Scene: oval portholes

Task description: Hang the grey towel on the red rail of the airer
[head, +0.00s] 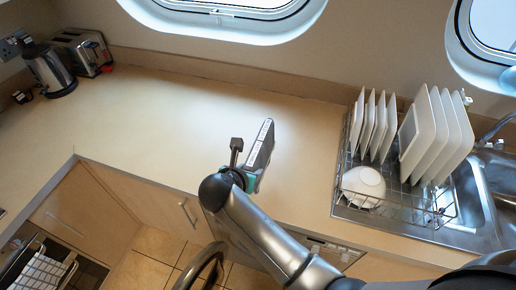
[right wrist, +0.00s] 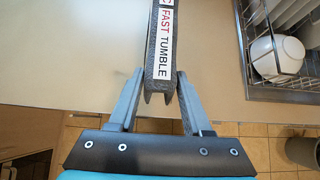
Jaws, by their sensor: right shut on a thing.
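My right gripper (head: 250,168) reaches over the front edge of the worktop. It is shut on a thin, stiff-looking grey slab (head: 260,146), which stands on edge between the fingers. In the right wrist view the slab (right wrist: 161,82) shows a speckled grey side and a white label with red and black letters, partly reading "FAST TUMBLE". I cannot tell whether this is the grey towel. No airer with a red rail is recognisable. My left gripper is not in view.
A wire dish rack (head: 448,212) with white plates and a bowl (head: 363,186) stands at right, beside a steel sink (head: 470,197). A kettle (head: 48,70) and toaster (head: 84,50) are at back left. The worktop's middle (head: 170,110) is clear. A white-slatted thing (head: 40,272) shows at bottom left.

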